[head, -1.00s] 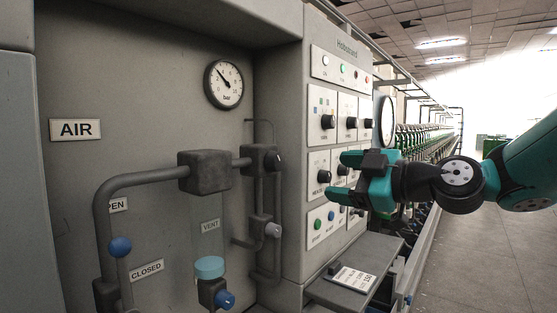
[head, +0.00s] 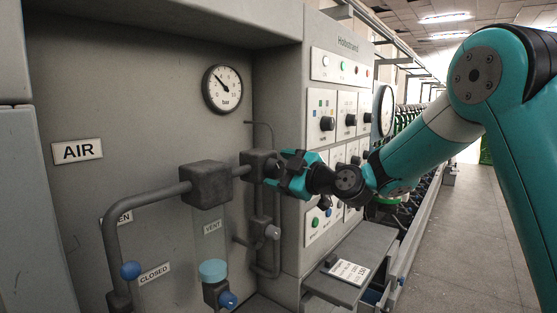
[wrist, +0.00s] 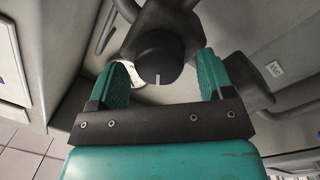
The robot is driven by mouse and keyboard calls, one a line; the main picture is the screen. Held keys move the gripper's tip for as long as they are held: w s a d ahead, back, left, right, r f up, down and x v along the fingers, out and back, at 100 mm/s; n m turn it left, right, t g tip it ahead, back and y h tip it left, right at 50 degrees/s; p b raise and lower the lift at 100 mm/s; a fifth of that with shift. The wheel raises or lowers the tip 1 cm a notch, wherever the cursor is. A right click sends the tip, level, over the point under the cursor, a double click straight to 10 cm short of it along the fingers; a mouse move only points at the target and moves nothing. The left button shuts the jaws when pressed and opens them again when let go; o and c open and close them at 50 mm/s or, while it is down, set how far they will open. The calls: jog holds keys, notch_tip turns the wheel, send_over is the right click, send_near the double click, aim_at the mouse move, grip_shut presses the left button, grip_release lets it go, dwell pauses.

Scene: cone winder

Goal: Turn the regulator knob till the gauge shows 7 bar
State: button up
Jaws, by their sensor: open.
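The regulator is a dark grey block (head: 257,166) on the pipe in the recessed panel. Its black round knob (wrist: 158,58) with a white mark shows in the wrist view. My gripper (wrist: 160,72) is open, with one teal finger on each side of the knob and a visible gap on both sides.
A second grey block (head: 206,184) sits on the pipe to the left. Below are a blue ball handle (head: 130,270), a vent valve with a blue knob (head: 228,300) and a grey knob (head: 273,232). The button panel (head: 337,110) and a small shelf (head: 345,285) are at right.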

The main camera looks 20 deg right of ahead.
jog(key=shift+w+a, duration=0.25)
jog(key=shift+w, duration=0.05)
jog(key=c, duration=0.9)
